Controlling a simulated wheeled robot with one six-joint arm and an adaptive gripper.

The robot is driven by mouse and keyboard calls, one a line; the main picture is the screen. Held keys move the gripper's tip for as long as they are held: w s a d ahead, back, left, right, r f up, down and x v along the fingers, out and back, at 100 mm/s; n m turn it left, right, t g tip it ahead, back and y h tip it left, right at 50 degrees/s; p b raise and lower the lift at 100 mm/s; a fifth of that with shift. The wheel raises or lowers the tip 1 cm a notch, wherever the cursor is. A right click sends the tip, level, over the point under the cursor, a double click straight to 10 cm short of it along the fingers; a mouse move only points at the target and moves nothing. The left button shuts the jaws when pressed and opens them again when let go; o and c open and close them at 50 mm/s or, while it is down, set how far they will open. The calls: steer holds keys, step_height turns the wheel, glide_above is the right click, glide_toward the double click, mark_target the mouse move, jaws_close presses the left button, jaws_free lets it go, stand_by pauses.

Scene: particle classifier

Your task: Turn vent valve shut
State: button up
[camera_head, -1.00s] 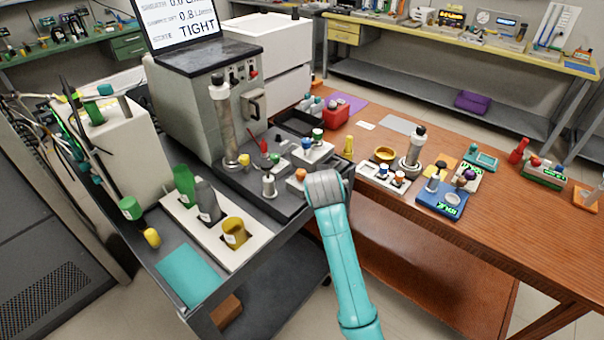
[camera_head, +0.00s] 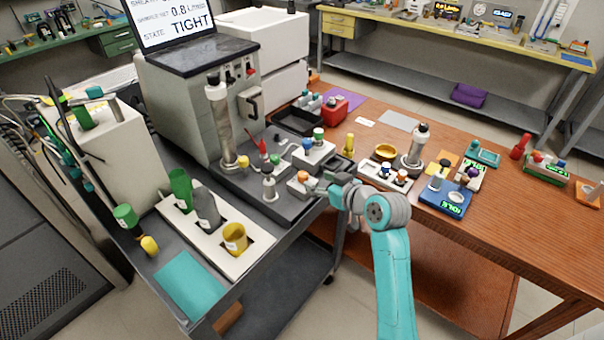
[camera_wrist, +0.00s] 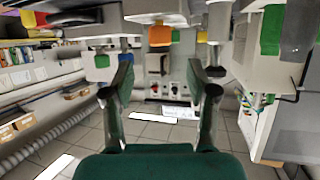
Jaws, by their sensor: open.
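My gripper (camera_head: 320,186) is at the right edge of the dark base plate, just right of an orange-topped knob (camera_head: 303,176) on a small pale block. In the wrist view my gripper (camera_wrist: 160,66) is open, with two dark green fingers apart and nothing between them. An orange knob (camera_wrist: 160,36) shows ahead, near the middle between the fingers. Blue, green and yellow knobs stand close by on the same plate. No label shows which one is the vent valve. The screen (camera_head: 170,18) on the grey machine reads "TIGHT".
A metal column (camera_head: 220,120) and a silver-topped fitting (camera_head: 269,182) stand left of my gripper. A white rack (camera_head: 215,250) holds green, grey and yellow containers. The wooden table (camera_head: 480,245) to the right carries a silver bottle (camera_head: 415,150) and small devices.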

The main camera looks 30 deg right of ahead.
mark_target(304, 175)
steer(key=x, duration=0.9)
steer(key=shift+s, duration=0.1)
jaws_close()
